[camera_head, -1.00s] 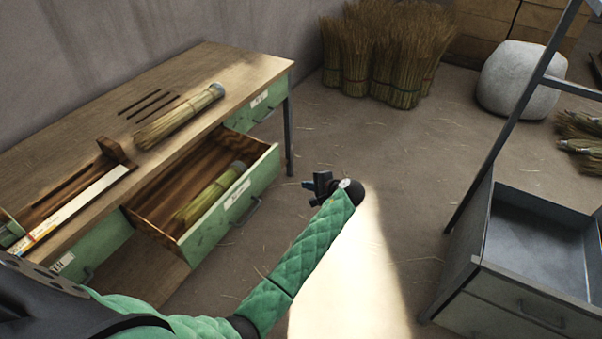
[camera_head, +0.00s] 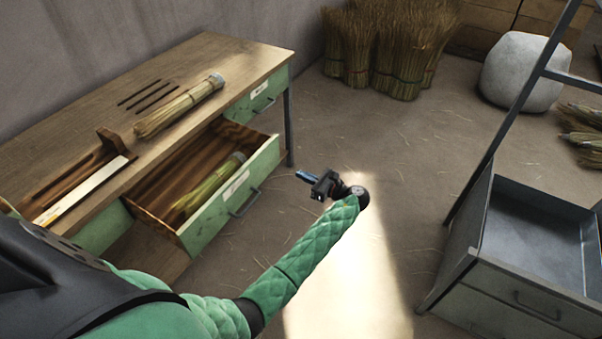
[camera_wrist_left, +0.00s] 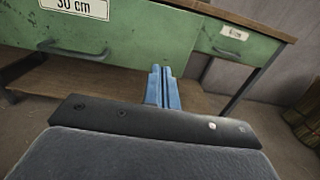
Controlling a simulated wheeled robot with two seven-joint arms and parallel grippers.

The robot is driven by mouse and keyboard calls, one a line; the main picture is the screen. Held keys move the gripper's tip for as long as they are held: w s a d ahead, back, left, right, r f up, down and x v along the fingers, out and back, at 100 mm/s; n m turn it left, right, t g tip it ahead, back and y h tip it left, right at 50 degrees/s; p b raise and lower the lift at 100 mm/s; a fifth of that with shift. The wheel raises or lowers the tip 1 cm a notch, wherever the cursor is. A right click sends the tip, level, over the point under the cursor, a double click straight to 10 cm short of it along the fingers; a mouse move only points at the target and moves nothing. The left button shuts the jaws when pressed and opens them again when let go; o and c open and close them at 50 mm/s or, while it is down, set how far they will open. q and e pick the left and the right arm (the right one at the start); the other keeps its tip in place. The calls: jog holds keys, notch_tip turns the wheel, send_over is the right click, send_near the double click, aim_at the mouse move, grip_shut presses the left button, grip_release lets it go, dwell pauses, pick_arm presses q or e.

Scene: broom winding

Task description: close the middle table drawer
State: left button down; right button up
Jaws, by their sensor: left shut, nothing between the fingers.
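The middle table drawer (camera_head: 232,200) is green-fronted and stands pulled out from the wooden table (camera_head: 75,130). A straw bundle (camera_head: 208,187) lies inside it. Its handle (camera_head: 244,203) faces the floor side. My left gripper (camera_head: 305,177) is shut and empty, in the air to the right of the drawer front and apart from it. In the left wrist view, the shut blue fingers (camera_wrist_left: 162,88) point toward the table; the drawer front with a "30 cm" label (camera_wrist_left: 75,8) and a handle (camera_wrist_left: 72,50) fills the upper left. My right gripper is not in view.
Another straw bundle (camera_head: 180,107) lies on the tabletop near slots. A right-hand drawer (camera_head: 258,98) is shut. A grey metal cabinet (camera_head: 535,250) with an open top drawer stands at right. Straw sheaves (camera_head: 385,55) stand at the back. Floor between is clear.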

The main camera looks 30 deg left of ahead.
pick_arm(q)
jog(key=p, duration=0.1)
send_near(268, 160)
jog(key=a, duration=0.1)
jog(key=shift+w+a+p, duration=0.15)
jog(key=shift+a+p, duration=0.3)
jog(key=shift+a, duration=1)
jog(key=shift+w+a+p, duration=0.15)
jog(key=shift+a+p, duration=0.25)
jog(key=shift+a, duration=1.1)
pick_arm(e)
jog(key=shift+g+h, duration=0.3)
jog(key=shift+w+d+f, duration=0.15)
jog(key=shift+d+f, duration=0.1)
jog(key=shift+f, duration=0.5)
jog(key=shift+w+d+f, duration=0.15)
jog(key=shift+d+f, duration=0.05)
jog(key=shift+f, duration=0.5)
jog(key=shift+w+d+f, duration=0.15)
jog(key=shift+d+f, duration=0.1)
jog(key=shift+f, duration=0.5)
